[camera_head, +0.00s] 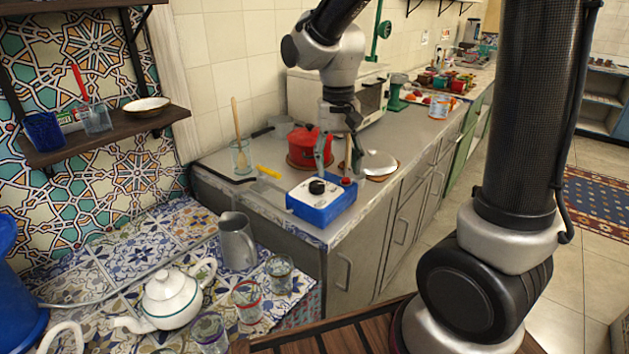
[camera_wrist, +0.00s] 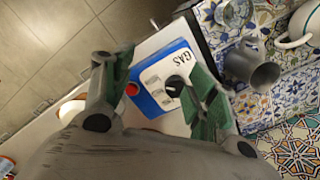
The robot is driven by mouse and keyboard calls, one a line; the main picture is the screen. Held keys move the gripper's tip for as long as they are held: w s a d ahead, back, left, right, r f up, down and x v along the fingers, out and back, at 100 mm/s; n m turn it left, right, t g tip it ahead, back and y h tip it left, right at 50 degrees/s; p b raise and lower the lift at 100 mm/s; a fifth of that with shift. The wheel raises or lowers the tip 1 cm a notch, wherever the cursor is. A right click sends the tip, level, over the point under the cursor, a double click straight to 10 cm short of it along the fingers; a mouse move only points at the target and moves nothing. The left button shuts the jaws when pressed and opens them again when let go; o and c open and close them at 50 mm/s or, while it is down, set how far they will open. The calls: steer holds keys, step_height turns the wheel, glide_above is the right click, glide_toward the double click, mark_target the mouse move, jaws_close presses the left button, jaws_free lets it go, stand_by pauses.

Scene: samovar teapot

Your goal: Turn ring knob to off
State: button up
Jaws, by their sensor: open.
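A blue box with a white top (camera_head: 322,204) stands near the front corner of the grey counter. A black round knob (camera_head: 317,186) sits on its white top, and a small red button (camera_head: 346,181) is at its right. In the wrist view the box (camera_wrist: 158,95) carries the word GAS, and its knob (camera_wrist: 174,85) shows between the fingers, nearer the right one. My gripper (camera_head: 338,172) is open and empty, above and behind the box in the head view. In the wrist view its green-padded fingers (camera_wrist: 160,90) stand wide apart, and the knob appears clear of them.
A red pot (camera_head: 304,146), a glass with a wooden spoon (camera_head: 240,156) and a yellow-handled tool (camera_head: 268,172) lie behind the box. A plate with a metal lid (camera_head: 379,163) is to its right. A metal jug (camera_head: 237,242) and white teapot (camera_head: 172,298) stand on the tiled surface, front left.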

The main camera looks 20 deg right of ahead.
mark_target(317, 184)
steer(key=w+a+m, duration=0.1)
steer(key=w+a+f+m, duration=0.1)
steer(key=w, duration=0.1)
steer(key=shift+f, duration=0.15)
steer(key=w+m, duration=0.1)
steer(key=m, duration=0.1)
steer(key=w+a+r+m, duration=0.1)
steer(key=shift+w+r+m+t, duration=0.1)
steer(key=shift+w+m+t, duration=0.2)
steer(key=shift+m, duration=0.1)
steer(key=shift+a+m, duration=0.1)
steer(key=shift+m, duration=0.9)
steer(key=shift+f+m, duration=0.2)
steer(key=shift+m, duration=0.1)
step_height(317, 184, down, 7)
steer(key=shift+f, duration=0.2)
steer(key=c, duration=1.1)
